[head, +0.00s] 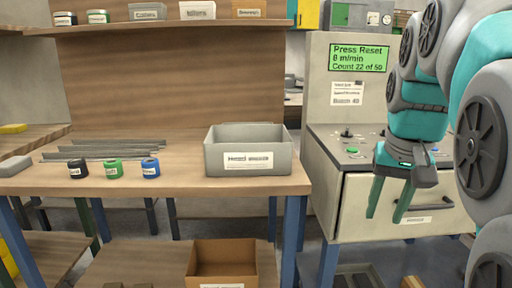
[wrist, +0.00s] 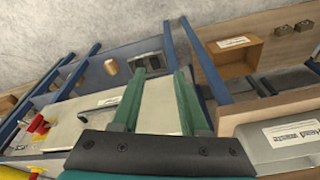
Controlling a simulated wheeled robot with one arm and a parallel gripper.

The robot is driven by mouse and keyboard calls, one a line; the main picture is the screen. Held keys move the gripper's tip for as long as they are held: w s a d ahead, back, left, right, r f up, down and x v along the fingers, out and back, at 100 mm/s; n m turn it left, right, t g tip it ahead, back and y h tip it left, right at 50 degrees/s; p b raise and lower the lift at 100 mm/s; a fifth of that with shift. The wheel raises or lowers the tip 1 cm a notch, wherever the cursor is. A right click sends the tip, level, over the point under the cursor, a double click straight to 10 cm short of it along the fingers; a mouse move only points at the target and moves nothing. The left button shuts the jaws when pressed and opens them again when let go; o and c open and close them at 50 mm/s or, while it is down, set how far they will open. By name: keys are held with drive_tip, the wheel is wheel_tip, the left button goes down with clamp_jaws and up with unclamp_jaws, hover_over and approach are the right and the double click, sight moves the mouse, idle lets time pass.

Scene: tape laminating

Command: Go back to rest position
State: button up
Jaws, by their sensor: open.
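My gripper (head: 387,200) hangs at the right of the head view, in front of the machine's drawer front. Its two green fingers are apart and nothing is between them. In the wrist view my gripper (wrist: 158,100) also shows open and empty, with the pale cabinet surface behind its fingers. The machine (head: 345,150) has a green screen (head: 359,58) reading "Press Reset", "8 m/min" and "Count 22 of 50". A green button (head: 352,150) and a dark knob (head: 346,133) sit on its top panel.
A grey labelled bin (head: 213,150) stands on the wooden table (head: 200,184). Black, green and blue tape rolls (head: 113,168) and grey strips (head: 105,150) lie to its left. A cardboard box (head: 222,262) is on the lower shelf. The table's front middle is clear.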

drive_tip(key=s+a+f+n+g, duration=0.2)
drive_tip(key=s+a+f, duration=0.2)
drive_tip(key=s+f, duration=0.6)
drive_tip(key=s+a+f+n+g, duration=0.1)
drive_tip(key=s+a+f+g, duration=0.1)
drive_tip(key=s+f, duration=0.9)
wheel_tip(320, 180, down, 4)
drive_tip(key=shift+a+r+n, duration=0.2)
drive_tip(key=shift+a+n, duration=0.2)
drive_tip(key=shift+a, duration=0.5)
